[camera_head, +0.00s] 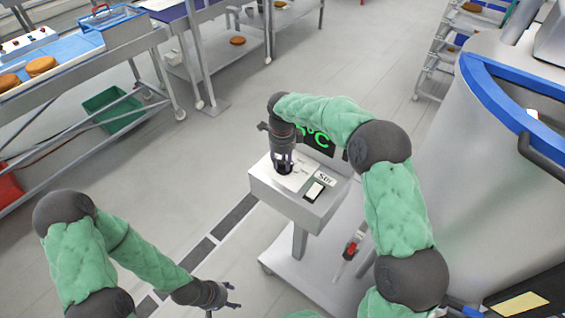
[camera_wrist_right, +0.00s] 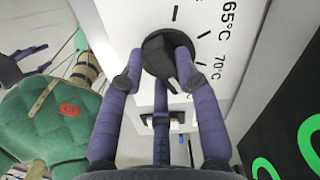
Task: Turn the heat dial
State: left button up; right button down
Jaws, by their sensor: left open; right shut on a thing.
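In the head view my right gripper (camera_head: 283,166) points down onto the control box (camera_head: 310,212) and hides the dial. My left gripper (camera_head: 222,298) is open and empty, low in the head view, away from the box.
The box carries a switch (camera_head: 314,190) beside a "Stir" label (camera_head: 326,178), and a dark display (camera_head: 322,142) with green characters stands behind. A large steel vessel (camera_head: 458,150) with a blue rim is at right. A blue-topped table (camera_head: 75,70) is at upper left. Floor between is clear.

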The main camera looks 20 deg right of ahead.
aim_at(282, 163)
jog(key=shift+w+m, duration=0.1)
jog(key=shift+m, duration=0.8)
jog(key=c, duration=0.9)
grip_release()
notch_tip(282, 163, up, 12)
jog(key=shift+f, duration=0.1)
